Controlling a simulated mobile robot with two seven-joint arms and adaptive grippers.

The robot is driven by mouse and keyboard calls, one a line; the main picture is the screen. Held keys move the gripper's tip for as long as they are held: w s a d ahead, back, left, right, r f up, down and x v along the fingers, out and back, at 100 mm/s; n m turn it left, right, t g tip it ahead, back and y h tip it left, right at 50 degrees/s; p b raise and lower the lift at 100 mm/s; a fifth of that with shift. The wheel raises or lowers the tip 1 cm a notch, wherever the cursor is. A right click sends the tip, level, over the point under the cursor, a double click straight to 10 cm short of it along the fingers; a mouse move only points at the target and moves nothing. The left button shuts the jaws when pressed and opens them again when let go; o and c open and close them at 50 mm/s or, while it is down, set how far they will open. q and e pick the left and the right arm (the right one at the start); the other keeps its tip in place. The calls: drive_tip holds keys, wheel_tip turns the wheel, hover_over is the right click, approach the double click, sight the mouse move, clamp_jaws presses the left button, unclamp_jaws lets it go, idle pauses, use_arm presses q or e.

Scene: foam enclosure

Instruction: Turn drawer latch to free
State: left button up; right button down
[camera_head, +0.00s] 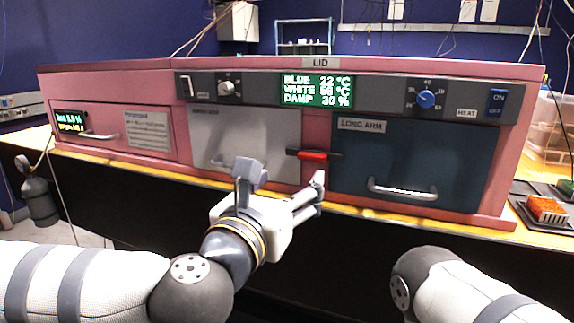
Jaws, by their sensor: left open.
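The latch (313,155) is a small red bar with dark ends. It lies about level on the pink strip between two fronts, its ends reaching toward both. Right of it is the dark blue-green drawer front (415,160), labelled LONG ARM, with a pale bar handle (402,190). Left of it is a light grey front (245,135). My left gripper (284,180) is open and empty, its fingers spread in front of the enclosure, just below and left of the latch. It covers the lower part of the grey front. My right gripper is out of view; only its arm shows at bottom right.
The pink enclosure stands on a yellow-edged bench (345,208). A grey panel above the fronts carries a display (316,91), two knobs and a blue switch (496,102). Another drawer (100,132) is at far left. An orange block (546,210) sits at far right.

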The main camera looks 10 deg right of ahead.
sight(310, 157)
use_arm(q)
drive_tip(key=x, duration=1.2)
drive_tip(key=shift+s, duration=0.1)
drive_tip(key=c, duration=1.1)
